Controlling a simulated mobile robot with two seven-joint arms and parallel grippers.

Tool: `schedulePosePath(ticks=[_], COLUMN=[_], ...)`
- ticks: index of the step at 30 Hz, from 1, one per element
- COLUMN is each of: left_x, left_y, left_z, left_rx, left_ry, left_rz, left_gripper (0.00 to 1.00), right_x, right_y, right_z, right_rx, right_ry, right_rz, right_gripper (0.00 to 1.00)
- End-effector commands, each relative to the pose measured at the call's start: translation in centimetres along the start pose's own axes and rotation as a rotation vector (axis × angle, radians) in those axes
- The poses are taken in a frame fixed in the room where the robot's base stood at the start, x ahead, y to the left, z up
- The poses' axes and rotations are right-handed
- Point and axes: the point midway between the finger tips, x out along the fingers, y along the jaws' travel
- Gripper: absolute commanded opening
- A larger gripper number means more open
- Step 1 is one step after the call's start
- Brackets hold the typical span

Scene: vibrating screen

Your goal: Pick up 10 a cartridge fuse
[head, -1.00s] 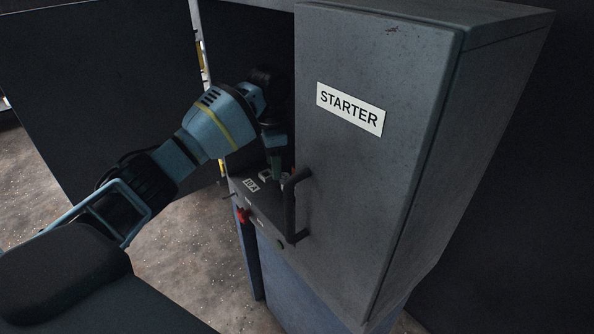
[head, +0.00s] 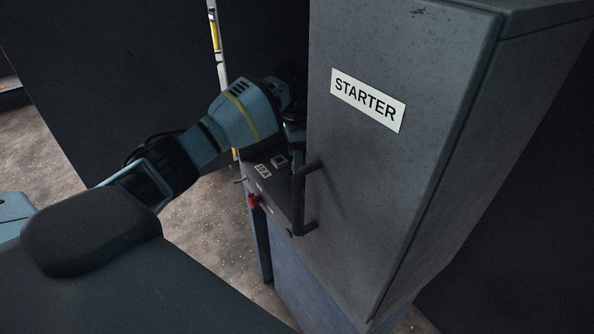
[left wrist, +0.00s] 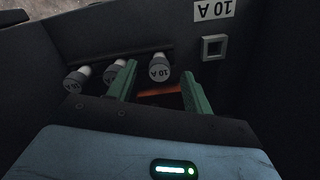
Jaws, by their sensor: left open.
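In the left wrist view several white cylindrical fuses lie in a row along a dark ledge. One marked 10 A (left wrist: 159,67) shows between the green fingertips of my left gripper (left wrist: 157,79), just beyond them. Another 10 A fuse (left wrist: 115,72) is just left of the left finger, and a third fuse (left wrist: 77,78) lies farther left. The gripper is open and holds nothing. In the head view my left gripper (head: 295,142) is partly hidden behind the cabinet door's edge and handle; the fuses cannot be made out there. My right gripper is in neither view.
The grey STARTER door (head: 390,190) with its dark handle (head: 299,200) stands close right of my left arm. A red knob (head: 253,201) is in front.

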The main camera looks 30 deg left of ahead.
Motion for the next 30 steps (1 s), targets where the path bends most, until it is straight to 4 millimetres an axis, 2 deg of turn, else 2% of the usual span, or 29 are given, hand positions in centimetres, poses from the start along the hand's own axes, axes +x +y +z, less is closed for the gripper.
schedulePosePath(ticks=[1, 6, 17, 27, 30], left_x=[1.0, 3.2, 3.9, 3.9, 3.9], left_y=[0.1, 0.1, 0.1, 0.1, 0.0], left_z=[-0.2, -0.4, -0.4, -0.4, -0.4], left_rx=[0.001, 0.0, 0.001, 0.001, 0.001], left_ry=[-0.003, -0.003, 0.0, 0.0, 0.0], left_rz=[0.003, 0.003, 0.0, 0.001, 0.001], left_gripper=[0.51, 0.51, 0.49, 0.05, 0.03], right_x=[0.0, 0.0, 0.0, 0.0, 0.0], right_y=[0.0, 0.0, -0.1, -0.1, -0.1], right_z=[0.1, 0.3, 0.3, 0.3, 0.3], right_rx=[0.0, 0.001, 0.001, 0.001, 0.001], right_ry=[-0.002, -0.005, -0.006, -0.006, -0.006], right_rz=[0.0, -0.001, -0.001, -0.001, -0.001], right_gripper=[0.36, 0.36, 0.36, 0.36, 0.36])
